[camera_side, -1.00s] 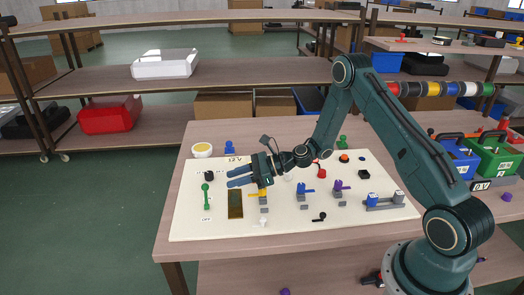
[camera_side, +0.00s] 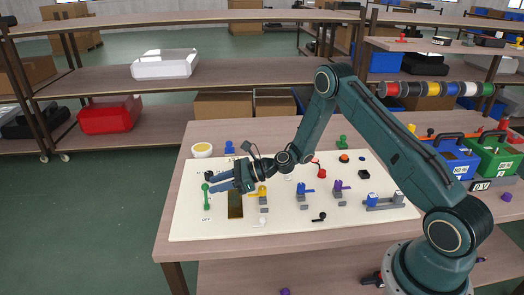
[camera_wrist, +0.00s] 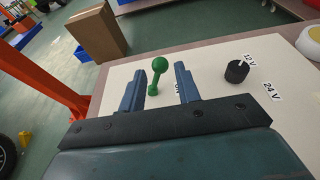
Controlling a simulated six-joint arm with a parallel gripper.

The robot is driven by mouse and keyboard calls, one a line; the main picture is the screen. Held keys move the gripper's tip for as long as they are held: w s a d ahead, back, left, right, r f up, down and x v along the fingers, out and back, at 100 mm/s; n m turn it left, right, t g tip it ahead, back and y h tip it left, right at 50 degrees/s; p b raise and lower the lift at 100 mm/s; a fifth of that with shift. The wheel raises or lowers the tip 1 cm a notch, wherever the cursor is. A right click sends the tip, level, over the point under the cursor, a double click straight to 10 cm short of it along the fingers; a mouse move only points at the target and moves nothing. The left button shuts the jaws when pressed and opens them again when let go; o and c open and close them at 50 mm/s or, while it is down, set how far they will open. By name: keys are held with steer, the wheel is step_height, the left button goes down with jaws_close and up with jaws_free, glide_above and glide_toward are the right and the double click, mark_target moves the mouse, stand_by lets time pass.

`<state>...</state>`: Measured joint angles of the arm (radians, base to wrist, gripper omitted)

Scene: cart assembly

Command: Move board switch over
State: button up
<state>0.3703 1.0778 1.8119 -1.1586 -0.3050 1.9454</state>
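The board switch is a green lever with a round knob (camera_side: 206,197), standing at the left of the white board (camera_side: 230,228) above an "OFF" label. In the wrist view the green switch (camera_wrist: 159,66) shows between the two blue fingers of my gripper (camera_wrist: 160,86), with a visible gap on each side. My gripper (camera_side: 211,182) is open and empty. In the side view its fingertips are at the switch's upper end and partly cover the view around it. I cannot tell whether they touch it.
A black knob (camera_wrist: 237,71) with "12 V" and "24 V" labels is right of the switch in the wrist view.

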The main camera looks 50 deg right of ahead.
steer(key=shift+x, duration=1.2)
steer(key=c, duration=0.5)
steer(key=shift+c, duration=0.2)
steer(key=shift+s+a+r, duration=0.25)
steer(key=shift+s+a, duration=0.4)
steer(key=shift+a, duration=0.05)
steer(key=shift+s+a, duration=0.6)
steer(key=shift+s, duration=0.05)
